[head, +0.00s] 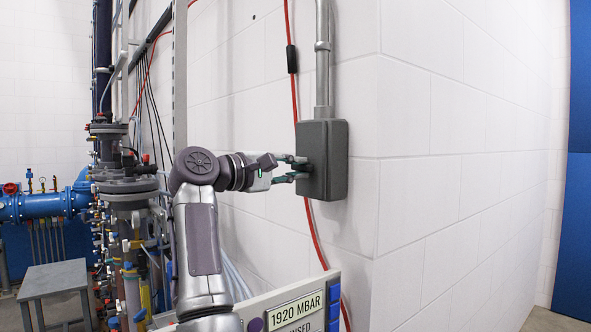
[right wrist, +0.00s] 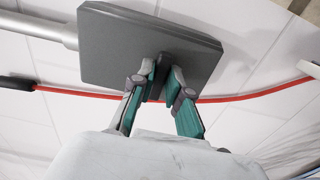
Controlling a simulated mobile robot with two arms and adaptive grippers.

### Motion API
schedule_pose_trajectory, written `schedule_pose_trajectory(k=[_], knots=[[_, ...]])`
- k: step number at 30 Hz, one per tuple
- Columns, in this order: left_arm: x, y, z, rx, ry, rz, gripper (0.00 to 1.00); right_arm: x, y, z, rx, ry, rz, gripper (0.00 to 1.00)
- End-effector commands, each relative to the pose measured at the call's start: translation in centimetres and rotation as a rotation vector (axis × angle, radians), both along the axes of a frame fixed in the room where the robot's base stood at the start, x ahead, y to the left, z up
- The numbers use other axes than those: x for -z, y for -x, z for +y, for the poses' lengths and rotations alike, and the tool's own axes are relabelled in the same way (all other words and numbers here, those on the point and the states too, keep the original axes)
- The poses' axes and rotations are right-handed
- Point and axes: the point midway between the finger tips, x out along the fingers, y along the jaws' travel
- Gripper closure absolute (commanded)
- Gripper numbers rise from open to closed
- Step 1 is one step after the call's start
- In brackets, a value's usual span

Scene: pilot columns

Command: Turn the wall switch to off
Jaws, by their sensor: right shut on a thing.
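The wall switch (head: 332,160) is a dark grey box on the white tiled wall, under a vertical grey conduit. My right gripper (head: 298,169) reaches it from the left, its fingertips at the box's front face. In the right wrist view, the switch box (right wrist: 130,50) shows with my right gripper (right wrist: 164,82), whose green-padded fingers are shut on a small dark switch handle (right wrist: 157,80) that stands out from the face. The handle is mostly hidden between the fingers, and its exact setting cannot be told. My left gripper is not in view.
A red cable (head: 309,222) runs down the wall behind the switch. A panel reading 1920 MBAR (head: 297,308) stands low in front. Pipes and valves (head: 130,200) and a small grey table (head: 54,287) are at the left. The wall right of the switch is clear.

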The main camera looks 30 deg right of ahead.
Motion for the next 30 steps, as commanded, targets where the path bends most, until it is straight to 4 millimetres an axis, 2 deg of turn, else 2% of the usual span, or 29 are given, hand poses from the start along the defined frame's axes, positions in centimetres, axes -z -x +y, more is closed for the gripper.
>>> schedule_pose_trajectory(k=[9, 10, 14, 24, 26, 30], knots=[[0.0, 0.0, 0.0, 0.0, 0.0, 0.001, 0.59, 0.1, 0.0, 0.0, 0.001, -0.004, -0.004, 1.0], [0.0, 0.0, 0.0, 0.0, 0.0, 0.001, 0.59, 0.1, 0.0, 0.0, 0.001, -0.004, -0.004, 0.8], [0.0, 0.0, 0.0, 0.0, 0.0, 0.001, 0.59, 0.1, 0.0, 0.0, 0.0, -0.003, -0.003, 0.59], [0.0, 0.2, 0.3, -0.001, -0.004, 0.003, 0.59, 0.0, 0.0, 0.3, -0.001, -0.001, -0.001, 0.59], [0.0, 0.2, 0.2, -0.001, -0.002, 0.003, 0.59, 0.0, 0.0, 0.9, -0.002, -0.001, -0.001, 0.59], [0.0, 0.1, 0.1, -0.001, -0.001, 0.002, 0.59, 0.0, 0.2, 3.2, -0.005, -0.001, -0.001, 0.59]])
